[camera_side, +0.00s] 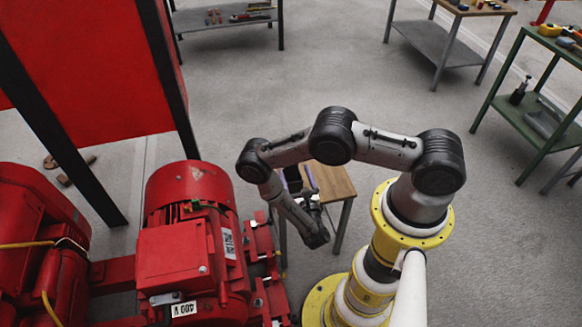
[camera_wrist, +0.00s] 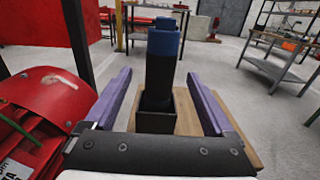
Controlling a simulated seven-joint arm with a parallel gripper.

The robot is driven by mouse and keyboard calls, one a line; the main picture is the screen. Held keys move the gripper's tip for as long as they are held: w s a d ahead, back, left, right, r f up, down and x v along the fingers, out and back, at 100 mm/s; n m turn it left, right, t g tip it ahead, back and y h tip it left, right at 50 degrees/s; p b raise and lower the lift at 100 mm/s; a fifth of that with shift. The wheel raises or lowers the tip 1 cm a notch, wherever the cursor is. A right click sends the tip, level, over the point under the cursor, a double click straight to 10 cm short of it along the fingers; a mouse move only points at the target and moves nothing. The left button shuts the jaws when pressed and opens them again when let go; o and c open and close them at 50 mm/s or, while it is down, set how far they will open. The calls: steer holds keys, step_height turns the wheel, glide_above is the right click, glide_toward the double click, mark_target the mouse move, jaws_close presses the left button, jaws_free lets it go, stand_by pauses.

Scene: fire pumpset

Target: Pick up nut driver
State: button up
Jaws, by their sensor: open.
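In the wrist view the nut driver (camera_wrist: 162,70) appears as an upright dark handle with a blue top. Its lower end sits in a small black square holder (camera_wrist: 155,122), so its tip is hidden. My gripper (camera_wrist: 159,74) is open, with one purple finger to the left of the nut driver and one to the right. Gaps show on both sides, and nothing is gripped. In the side view my gripper (camera_side: 303,180) is over the small wooden table (camera_side: 335,183); the nut driver cannot be made out clearly there.
The red pump motor (camera_side: 185,245) stands close on the left of my gripper. A red panel on black posts (camera_side: 95,60) rises behind it. A grey table (camera_side: 445,45) and a green bench (camera_side: 540,115) stand farther right. The floor between is clear.

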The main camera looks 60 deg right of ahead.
steer(key=shift+x, duration=3)
jaws_close()
